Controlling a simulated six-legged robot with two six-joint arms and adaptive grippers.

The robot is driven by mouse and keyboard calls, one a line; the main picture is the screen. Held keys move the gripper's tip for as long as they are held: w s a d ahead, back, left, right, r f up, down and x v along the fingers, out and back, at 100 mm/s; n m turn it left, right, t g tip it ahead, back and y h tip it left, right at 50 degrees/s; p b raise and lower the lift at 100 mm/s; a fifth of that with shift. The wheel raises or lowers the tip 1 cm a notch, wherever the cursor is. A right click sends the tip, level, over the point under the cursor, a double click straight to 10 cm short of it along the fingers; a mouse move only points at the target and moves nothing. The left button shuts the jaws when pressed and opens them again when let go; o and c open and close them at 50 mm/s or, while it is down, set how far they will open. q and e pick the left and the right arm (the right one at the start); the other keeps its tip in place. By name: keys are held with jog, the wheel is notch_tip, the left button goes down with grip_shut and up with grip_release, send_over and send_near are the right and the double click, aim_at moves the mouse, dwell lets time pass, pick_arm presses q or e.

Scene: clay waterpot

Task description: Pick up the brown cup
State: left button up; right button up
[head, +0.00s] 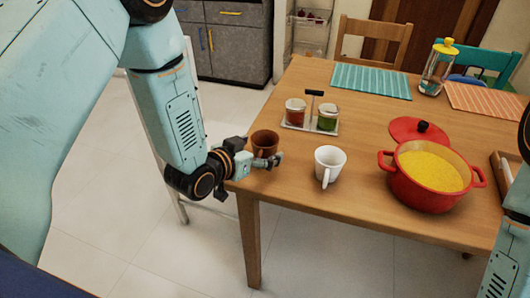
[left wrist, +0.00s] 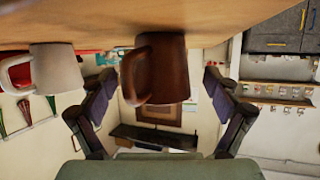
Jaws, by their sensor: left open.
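The brown cup (head: 265,142) stands upright near the table's left edge in the head view. My left gripper (head: 268,161) is at the table edge, just in front of the cup, and partly hides its lower part. In the left wrist view, which is upside down, the brown cup (left wrist: 165,72) shows between the two spread fingers, a little beyond them, with its handle toward the left. The left gripper is open and holds nothing. My right gripper is not in view; only parts of the right arm show at the right edge.
A white cup (head: 329,166) stands close to the right of the brown cup. A caddy with two jars (head: 311,117) is behind. A red pot (head: 430,176) with yellow food and its red lid (head: 418,130) are farther right. Placemats (head: 371,80) lie at the back.

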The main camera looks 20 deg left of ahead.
pick_arm(q)
jog(key=shift+x, duration=1.1)
jog(key=shift+a, duration=0.1)
jog(key=shift+s, duration=0.1)
jog(key=shift+c, duration=0.7)
jog(key=c, duration=1.2)
